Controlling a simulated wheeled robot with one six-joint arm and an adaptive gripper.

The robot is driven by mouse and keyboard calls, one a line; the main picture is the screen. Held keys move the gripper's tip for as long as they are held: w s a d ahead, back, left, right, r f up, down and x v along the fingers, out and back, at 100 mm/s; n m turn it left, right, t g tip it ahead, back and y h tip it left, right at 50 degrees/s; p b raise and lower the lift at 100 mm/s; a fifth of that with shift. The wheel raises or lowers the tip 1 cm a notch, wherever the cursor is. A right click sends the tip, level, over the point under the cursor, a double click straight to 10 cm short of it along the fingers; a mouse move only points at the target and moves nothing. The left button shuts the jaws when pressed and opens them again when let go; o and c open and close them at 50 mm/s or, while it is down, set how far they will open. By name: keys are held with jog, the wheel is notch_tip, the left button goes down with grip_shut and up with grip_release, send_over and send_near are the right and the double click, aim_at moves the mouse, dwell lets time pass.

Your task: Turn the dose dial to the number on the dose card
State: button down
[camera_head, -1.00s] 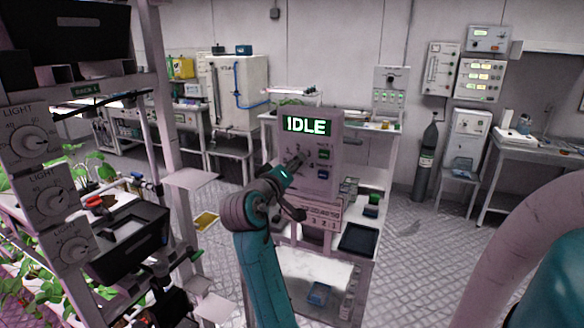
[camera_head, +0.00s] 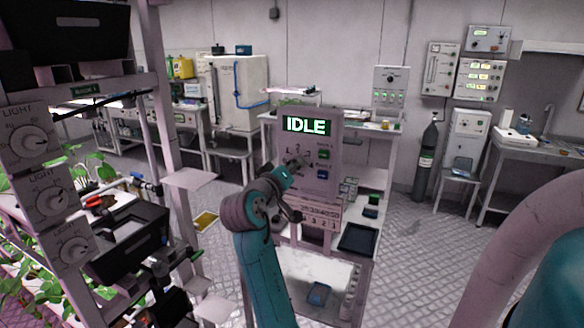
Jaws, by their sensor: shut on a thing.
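The dosing panel (camera_head: 322,145) stands upright on a bench in the middle, with a green IDLE display (camera_head: 307,125) at its top. I cannot tell whether this is the dose card.
A green button (camera_head: 325,154) and a blue button (camera_head: 322,174) are on the panel right of the dial. A dark tray (camera_head: 358,238) lies at the bench's right. A rack with light dials (camera_head: 48,200) stands close on the left. The floor to the right is open.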

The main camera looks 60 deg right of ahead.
jog(key=m, duration=0.4)
jog(key=shift+m, duration=2.1)
jog(key=c, duration=0.8)
grip_release()
jog(key=shift+c, duration=0.2)
jog(key=a, duration=1.2)
jog(key=shift+s, duration=0.4)
jog(key=shift+f, duration=0.15)
